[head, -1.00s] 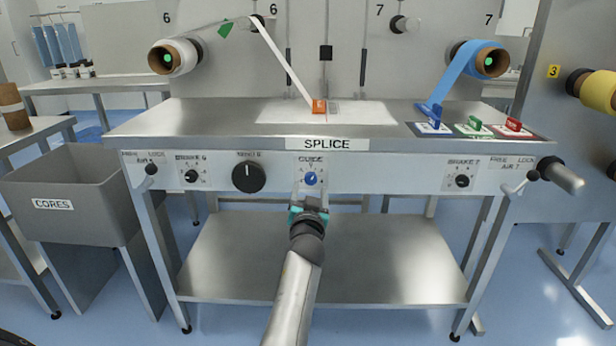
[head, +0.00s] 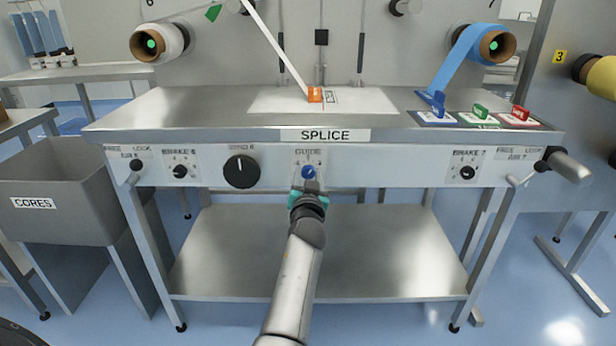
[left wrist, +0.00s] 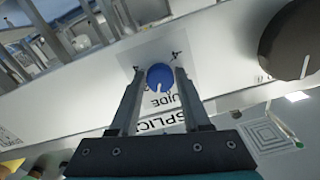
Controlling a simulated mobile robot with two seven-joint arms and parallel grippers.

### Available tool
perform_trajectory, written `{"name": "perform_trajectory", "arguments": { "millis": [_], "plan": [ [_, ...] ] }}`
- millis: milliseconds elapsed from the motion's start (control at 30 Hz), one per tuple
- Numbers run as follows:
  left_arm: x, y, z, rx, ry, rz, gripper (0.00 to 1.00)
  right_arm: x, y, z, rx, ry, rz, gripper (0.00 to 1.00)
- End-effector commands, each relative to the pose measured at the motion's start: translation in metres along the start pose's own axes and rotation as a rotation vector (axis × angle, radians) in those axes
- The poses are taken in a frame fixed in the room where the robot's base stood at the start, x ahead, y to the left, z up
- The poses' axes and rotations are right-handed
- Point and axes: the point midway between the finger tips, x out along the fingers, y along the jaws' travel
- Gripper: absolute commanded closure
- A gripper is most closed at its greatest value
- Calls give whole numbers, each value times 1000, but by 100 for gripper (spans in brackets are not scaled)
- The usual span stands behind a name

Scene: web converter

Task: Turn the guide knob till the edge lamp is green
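The blue guide knob (head: 309,172) is on the front panel of the splice table, below the GUIDE label. My left gripper (head: 309,184) is right in front of it. In the left wrist view the knob (left wrist: 160,77) has a white pointer mark and sits between the tips of my two fingers, one on each side. A narrow gap seems to show beside the knob, so the fingers look open around it; contact is not clear. My right gripper is not in view.
A larger black knob (head: 241,171) is left of the guide knob. Brake knobs (head: 180,171) and (head: 467,172) sit farther out on the panel. A grey cores bin (head: 60,180) stands at left.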

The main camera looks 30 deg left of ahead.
Motion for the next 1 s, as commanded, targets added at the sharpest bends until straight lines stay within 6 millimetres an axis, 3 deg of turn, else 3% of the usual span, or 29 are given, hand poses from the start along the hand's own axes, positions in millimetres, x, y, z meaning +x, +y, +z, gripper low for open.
{"name": "perform_trajectory", "arguments": {
  "millis": [67,400,767,1000],
  "plan": [
    [0,0,0,0,0,0,63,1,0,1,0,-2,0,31],
    [0,0,0,0,0,0,100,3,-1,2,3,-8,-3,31],
    [0,0,0,24,0,0,100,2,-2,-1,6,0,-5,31],
    [0,0,0,145,1,0,100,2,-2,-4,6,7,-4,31]
  ]
}}
